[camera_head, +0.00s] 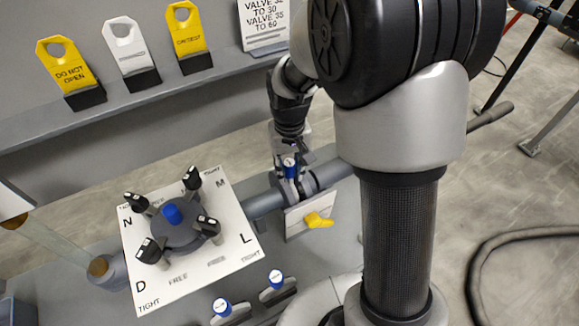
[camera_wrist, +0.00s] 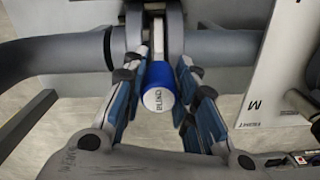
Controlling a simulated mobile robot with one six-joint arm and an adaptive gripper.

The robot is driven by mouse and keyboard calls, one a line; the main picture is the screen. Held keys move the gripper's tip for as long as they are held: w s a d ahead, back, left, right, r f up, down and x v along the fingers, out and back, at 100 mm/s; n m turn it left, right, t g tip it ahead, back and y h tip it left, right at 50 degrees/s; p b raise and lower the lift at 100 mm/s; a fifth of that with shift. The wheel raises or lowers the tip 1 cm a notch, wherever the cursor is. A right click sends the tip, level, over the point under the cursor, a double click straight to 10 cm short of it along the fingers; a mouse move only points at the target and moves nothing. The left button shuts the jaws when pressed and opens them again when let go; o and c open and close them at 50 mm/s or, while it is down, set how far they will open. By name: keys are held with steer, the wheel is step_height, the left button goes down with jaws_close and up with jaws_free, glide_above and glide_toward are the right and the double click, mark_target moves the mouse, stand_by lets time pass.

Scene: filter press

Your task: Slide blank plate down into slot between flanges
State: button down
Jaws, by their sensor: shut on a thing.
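My gripper (camera_head: 290,168) is shut on the blue handle (camera_wrist: 158,82) of the blank plate, at the flanges on the grey pipe. The handle's white cap reads "BLIND" in the wrist view. My gripper's fingers (camera_wrist: 160,74) stand on either side of the handle. A thin pale strip, seemingly the blank plate (camera_wrist: 158,38), shows beyond the handle between the two grey flanges (camera_wrist: 174,32). The flanges (camera_head: 310,183) also show in the head view, partly behind my gripper. How deep the plate sits in the slot cannot be told.
A white panel with a yellow lever (camera_head: 318,220) stands in front of the flanges. Left of them is a white lettered board (camera_head: 190,268) with several black clamps. Two more blue-handled pieces (camera_head: 222,308) (camera_head: 277,279) stand at the front. Tags (camera_head: 70,70) line the back shelf.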

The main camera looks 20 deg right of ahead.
steer(key=c, duration=1.2)
jaws_free()
steer(key=shift+r, duration=0.1)
step_height(320, 180, up, 11)
steer(key=shift+f, duration=0.1)
steer(key=shift+r, duration=0.55)
steer(key=s+r+t, duration=0.2)
steer(key=s, duration=0.8)
steer(key=s+r+t, duration=0.2)
steer(key=s+r, duration=0.1)
steer(key=s, duration=0.7)
steer(key=shift+s+r+n+t, duration=0.15)
steer(key=shift+r+n+t, duration=0.15)
steer(key=shift+r+n, duration=0.1)
